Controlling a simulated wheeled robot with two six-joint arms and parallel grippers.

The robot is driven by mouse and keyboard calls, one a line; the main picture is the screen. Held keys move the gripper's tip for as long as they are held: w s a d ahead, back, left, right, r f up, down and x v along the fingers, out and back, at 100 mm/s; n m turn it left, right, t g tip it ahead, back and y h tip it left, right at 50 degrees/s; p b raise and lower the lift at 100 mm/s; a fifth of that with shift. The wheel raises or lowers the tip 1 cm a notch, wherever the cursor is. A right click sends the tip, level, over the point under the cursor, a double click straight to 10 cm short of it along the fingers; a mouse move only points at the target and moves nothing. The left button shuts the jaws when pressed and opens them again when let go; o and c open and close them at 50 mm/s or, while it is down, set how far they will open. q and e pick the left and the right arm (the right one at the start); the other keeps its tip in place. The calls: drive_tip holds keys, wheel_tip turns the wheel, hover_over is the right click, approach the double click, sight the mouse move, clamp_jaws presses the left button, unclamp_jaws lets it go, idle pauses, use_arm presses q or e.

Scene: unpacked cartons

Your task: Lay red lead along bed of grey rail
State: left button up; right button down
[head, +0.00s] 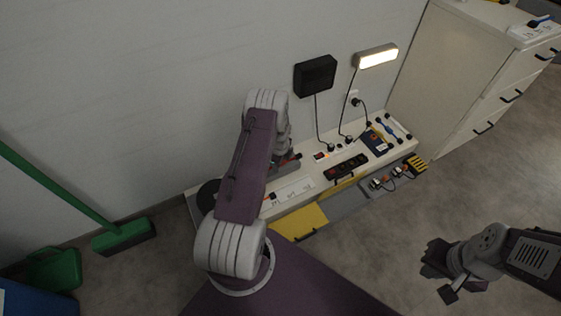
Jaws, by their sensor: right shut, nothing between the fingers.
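A white bench (388,155) stands against the wall, with several small items on top. A small red piece (294,158) shows beside my left wrist, next to a dark grey strip (284,170). I cannot tell whether these are the red lead and the grey rail, since my left arm covers much of that area. The left arm reaches over the left part of the bench, and its fingers are hidden. My right gripper (437,268) is shut and empty over the floor at the lower right, apart from the bench.
A black box (315,76) and a lit lamp (376,56) are on the wall, with cords running down to the bench. A yellow drawer front (300,221) is below. A white cabinet (455,75) stands right, a green broom (124,236) left. Floor at right is clear.

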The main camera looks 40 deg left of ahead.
use_arm(q)
drive_tip(key=s+d+b+x, duration=0.1)
drive_tip(key=b+x, duration=0.6)
drive_tip(key=x, duration=0.1)
drive_tip(key=a+b, duration=0.1)
drive_tip(key=w+a+b, duration=0.1)
drive_tip(key=a+b, duration=0.1)
drive_tip(key=w+a+b, duration=0.1)
drive_tip(key=shift+a+f, duration=0.3)
drive_tip(key=shift+f, duration=0.25)
drive_tip(key=o, duration=1.5)
drive_tip(key=shift+o, duration=0.2)
